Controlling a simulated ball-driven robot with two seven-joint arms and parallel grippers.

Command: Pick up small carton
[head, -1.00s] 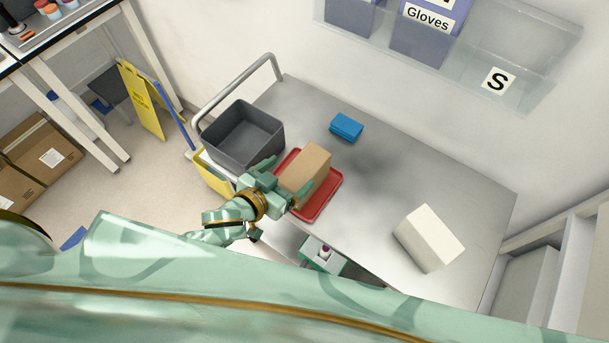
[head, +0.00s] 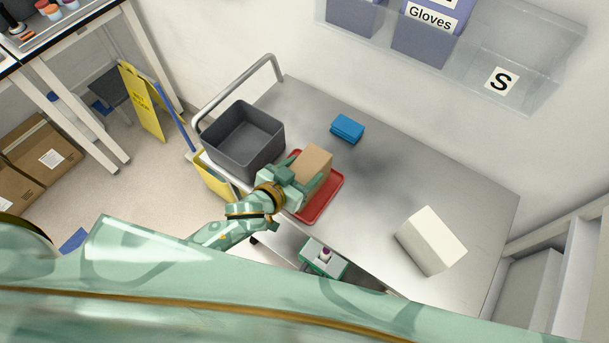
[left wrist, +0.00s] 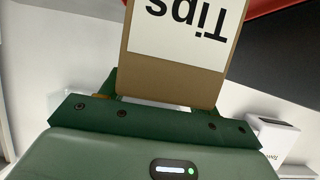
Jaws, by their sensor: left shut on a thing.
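The small carton (head: 314,162) is a brown box over the red tray (head: 326,199) on the metal cart. My left gripper (head: 306,174) reaches it from the front left and is shut on it, its fingers partly hidden by the hand and the box. In the left wrist view the carton (left wrist: 165,72) stands between the green fingers, with a white label reading "Tips" upside down. I cannot tell whether the carton touches the tray.
A grey open bin (head: 245,140) stands left of the tray. A blue box (head: 347,128) lies behind it and a white box (head: 432,241) stands at the right. The cart top (head: 400,180) between them is clear. A clear wall shelf (head: 530,80) hangs above.

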